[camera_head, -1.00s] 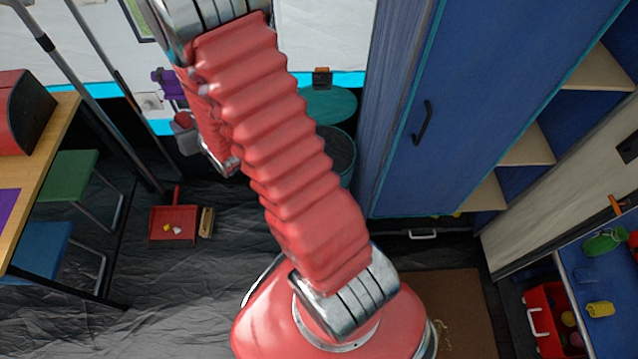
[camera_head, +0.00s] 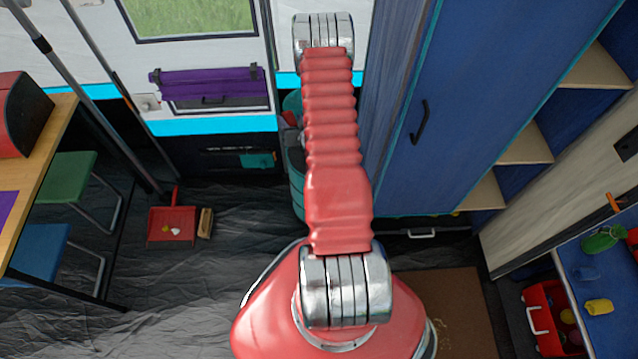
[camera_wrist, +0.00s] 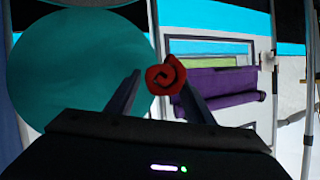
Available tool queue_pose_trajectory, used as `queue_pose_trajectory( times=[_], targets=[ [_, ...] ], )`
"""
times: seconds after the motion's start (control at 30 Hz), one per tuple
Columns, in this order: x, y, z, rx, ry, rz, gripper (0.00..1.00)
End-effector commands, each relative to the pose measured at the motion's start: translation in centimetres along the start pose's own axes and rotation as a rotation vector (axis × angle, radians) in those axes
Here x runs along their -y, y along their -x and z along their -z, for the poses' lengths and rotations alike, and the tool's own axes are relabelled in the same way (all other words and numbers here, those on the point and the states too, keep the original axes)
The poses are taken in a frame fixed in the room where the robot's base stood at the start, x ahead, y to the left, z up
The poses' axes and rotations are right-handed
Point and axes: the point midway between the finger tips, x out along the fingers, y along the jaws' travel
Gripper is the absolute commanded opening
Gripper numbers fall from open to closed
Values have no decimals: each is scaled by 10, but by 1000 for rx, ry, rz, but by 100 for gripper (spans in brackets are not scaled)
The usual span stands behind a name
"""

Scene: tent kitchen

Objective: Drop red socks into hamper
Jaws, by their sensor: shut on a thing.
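The rolled red socks (camera_wrist: 165,78) are held between the fingertips of my gripper (camera_wrist: 158,82), which is shut on them. In the head view a small part of the red socks (camera_head: 289,118) shows just left of my arm. The teal hamper (camera_head: 296,180) stands on the floor against the blue cabinet, mostly hidden behind my arm. Its round teal lid (camera_wrist: 75,65) fills the left of the wrist view, and the socks appear in front of its right edge. The hamper's opening is hidden now, so I cannot tell whether the socks are over it.
The tall blue cabinet (camera_head: 425,110) stands close to the hamper's right. A purple rolled blind (camera_head: 210,85) is on the wall to the left. A red dustpan (camera_head: 172,226) and a brush (camera_head: 205,223) lie on the floor.

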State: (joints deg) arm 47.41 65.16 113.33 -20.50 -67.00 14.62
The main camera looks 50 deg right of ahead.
Motion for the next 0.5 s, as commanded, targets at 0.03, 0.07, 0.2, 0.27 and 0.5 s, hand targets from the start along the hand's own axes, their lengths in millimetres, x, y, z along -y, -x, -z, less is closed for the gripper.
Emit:
queue_pose_trajectory(
  times=[0.03,0.07,0.2,0.27,0.5],
  targets=[
    [-23,0,-12,-1,-12,-21,26],
    [-33,0,-17,-4,-17,-28,26],
    [-82,4,-43,-15,-41,-66,26],
    [-99,7,-53,-19,-51,-81,26],
    [-132,13,-74,-32,-68,-106,26]
  ],
)
